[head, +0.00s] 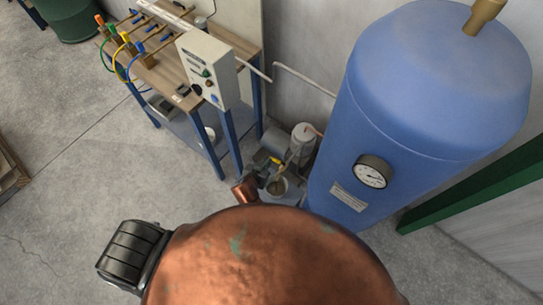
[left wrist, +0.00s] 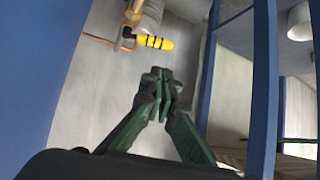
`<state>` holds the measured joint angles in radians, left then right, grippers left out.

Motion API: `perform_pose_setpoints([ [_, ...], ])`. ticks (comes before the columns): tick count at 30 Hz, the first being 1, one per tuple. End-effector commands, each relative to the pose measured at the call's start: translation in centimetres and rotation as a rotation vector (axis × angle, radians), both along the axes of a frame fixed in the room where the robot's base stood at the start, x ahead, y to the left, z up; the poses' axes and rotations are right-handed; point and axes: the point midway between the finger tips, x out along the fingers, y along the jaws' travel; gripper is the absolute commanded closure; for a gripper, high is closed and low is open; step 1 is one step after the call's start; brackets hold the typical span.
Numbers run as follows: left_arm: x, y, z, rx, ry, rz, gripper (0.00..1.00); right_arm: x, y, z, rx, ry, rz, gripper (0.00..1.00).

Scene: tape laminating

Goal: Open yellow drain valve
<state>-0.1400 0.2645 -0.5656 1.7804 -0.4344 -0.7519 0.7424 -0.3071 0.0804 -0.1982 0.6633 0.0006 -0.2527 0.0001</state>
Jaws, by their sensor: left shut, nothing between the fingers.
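The yellow drain valve handle (left wrist: 153,42) shows in the left wrist view, with dark bands on it, beside a brass fitting (left wrist: 133,12). In the head view the small yellow handle (head: 276,160) sits low between the blue tank and the bench. My left gripper (left wrist: 160,80), with green fingers, is shut and empty; its tips appear just short of the handle in the picture, with a gap between them. In the head view the left gripper (head: 263,179) is small, near the valve and partly hidden. My right gripper is not in view.
The large blue tank (head: 420,100) with a dial gauge (head: 373,172) stands on the right. A bench (head: 165,70) with blue legs and a control box (head: 207,65) stands to the left. Grey cylinders and pipes crowd the valve. The floor (head: 90,175) at left is clear.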

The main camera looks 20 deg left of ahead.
Motion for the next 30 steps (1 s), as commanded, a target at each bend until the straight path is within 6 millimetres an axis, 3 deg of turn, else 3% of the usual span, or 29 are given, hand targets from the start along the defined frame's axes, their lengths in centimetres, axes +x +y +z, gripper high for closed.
perform_pose_setpoints([
  [1, 0.4, -0.5, 1.9, -0.006, -0.021, -0.006, 1.00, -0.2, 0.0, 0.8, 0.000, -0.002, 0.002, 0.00],
  [6, 1.3, -1.3, 2.9, -0.017, -0.045, -0.010, 1.00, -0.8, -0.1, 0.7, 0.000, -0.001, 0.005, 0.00],
  [11, 3.1, -1.4, 1.3, -0.016, -0.043, -0.010, 1.00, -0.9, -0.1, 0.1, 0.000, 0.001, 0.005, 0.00],
  [22, 9.0, -1.9, -3.3, -0.016, -0.042, -0.010, 1.00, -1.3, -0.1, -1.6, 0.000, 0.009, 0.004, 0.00],
  [30, 6.0, -1.6, -4.9, -0.017, -0.042, -0.010, 1.00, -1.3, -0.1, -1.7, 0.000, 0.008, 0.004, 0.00],
])
